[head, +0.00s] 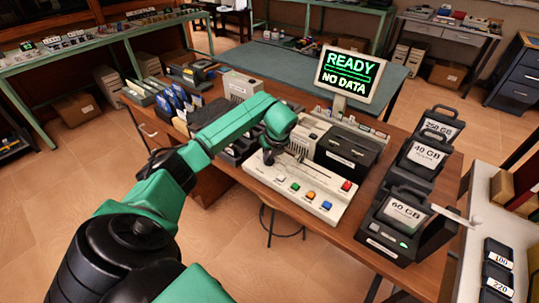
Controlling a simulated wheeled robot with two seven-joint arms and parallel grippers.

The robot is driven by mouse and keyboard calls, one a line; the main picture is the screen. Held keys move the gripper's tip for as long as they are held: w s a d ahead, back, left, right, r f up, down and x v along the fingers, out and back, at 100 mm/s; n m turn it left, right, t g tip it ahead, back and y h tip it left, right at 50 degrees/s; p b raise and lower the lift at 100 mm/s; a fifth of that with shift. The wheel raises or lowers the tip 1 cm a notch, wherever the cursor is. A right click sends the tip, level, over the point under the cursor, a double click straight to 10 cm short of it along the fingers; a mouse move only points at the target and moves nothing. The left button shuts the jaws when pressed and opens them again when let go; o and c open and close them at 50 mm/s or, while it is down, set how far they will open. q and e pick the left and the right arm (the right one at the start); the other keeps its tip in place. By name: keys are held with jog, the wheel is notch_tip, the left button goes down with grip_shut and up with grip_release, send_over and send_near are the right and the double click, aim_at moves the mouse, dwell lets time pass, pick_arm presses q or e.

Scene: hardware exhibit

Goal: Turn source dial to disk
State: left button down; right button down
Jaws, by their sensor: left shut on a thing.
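My left arm reaches in from the left, and its gripper (284,154) points down at the back left of a white control panel (318,209) on the wooden table. It is shut on the source dial, which is mostly hidden beneath the gripper and wrist, so its setting cannot be read. The panel has several coloured buttons along its front and a red one at its right end. My right gripper is not in view.
Drive units marked 250 GB (441,125), 40 GB (421,160) and 60 GB (403,216) stand right of the panel. A black case (346,152) sits close behind it. Blue and dark boxes (179,97) stand at the left. Open floor lies in front of the table.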

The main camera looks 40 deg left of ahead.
pick_arm(q)
jog(key=shift+a+f+m+t+b, duration=0.1)
jog(key=shift+m+t+b, duration=0.2)
jog(key=shift+m+b, duration=0.5)
jog(key=m+t+h+b, duration=0.1)
jog(key=m+b, duration=0.1)
jog(key=m, duration=0.1)
jog(key=shift+m, duration=0.3)
jog(key=m+h+b, duration=0.1)
jog(key=m, duration=0.1)
jog(key=shift+s+a+m+b, duration=0.1)
jog(key=shift+m+b, duration=0.2)
jog(key=shift+b, duration=0.1)
jog(key=m+h+b, duration=0.1)
jog(key=m, duration=0.1)
jog(key=shift+m+t, duration=0.4)
jog(key=shift+m+h, duration=0.7)
jog(key=shift+m, duration=0.5)
jog(key=shift+m+h+b, duration=0.35)
jog(key=shift+m+h, duration=0.15)
jog(key=shift+m, duration=0.8)
jog(key=shift+a, duration=0.1)
jog(key=c, duration=0.8)
grip_release()
